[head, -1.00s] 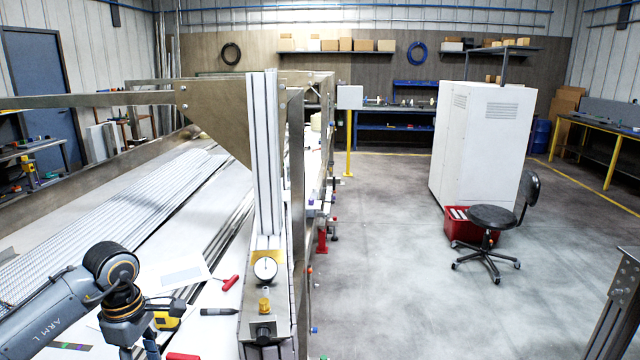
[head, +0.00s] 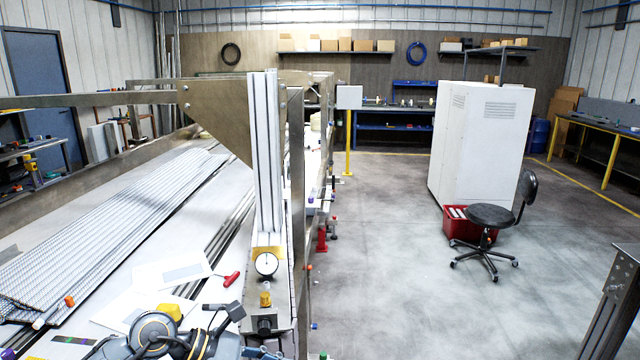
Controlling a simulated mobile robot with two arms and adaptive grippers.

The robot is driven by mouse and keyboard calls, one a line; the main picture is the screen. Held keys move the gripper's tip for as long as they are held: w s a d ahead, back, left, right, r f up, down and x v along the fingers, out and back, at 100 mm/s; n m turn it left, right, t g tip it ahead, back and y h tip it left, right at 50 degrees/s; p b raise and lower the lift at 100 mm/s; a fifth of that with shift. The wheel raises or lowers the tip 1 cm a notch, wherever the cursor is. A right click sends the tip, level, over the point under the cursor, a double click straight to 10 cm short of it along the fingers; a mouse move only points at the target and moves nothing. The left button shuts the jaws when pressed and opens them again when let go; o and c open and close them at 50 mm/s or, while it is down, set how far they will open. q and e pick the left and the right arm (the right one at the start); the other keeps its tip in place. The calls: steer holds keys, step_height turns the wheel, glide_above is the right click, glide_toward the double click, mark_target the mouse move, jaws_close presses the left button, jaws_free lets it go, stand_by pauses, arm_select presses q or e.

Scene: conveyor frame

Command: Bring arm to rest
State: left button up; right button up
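My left arm (head: 152,332) shows at the bottom edge, low over the near end of the white work surface. Only rounded grey and dark joints with yellow bands show, cut off by the frame. The dark and grey parts at its right end are too cropped and overlapped to show whether the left gripper is open or shut, or whether it holds anything. My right arm and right gripper are not in view.
A metal post with a dial gauge (head: 266,263) stands right of my arm. A red-handled tool (head: 231,278), white sheets (head: 185,268) and a yellow item (head: 168,312) lie nearby. Metal profiles (head: 110,235) fill the left.

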arm_select(q)
steer(key=s+d+r+n+t+h, duration=0.1)
steer(key=d+r+n+t+h, duration=0.1)
steer(key=d+r+n+h, duration=0.4)
steer(key=w+a+r+n+t, duration=0.25)
steer(key=r+n+t, duration=0.45)
steer(key=n+t, duration=0.45)
steer(key=s+a+f+n+y, duration=0.2)
steer(key=a+f+n+y, duration=1.35)
steer(key=n, duration=0.95)
steer(key=s+a+f+n+g+y, duration=0.1)
steer(key=s+f+n+g, duration=0.3)
steer(key=s+f+g, duration=0.5)
steer(key=s+f+n+g, duration=0.2)
steer(key=s+f+n, duration=0.35)
steer(key=s, duration=0.85)
step_height(320, 180, down, 27)
steer(key=s+m+g, duration=0.1)
steer(key=s+g, duration=0.1)
steer(key=s+a+f+g, duration=0.1)
steer(key=s+a+f, duration=0.2)
steer(key=s+f, duration=1.3)
steer(key=shift+s+a, duration=0.15)
steer(key=shift+s, duration=0.1)
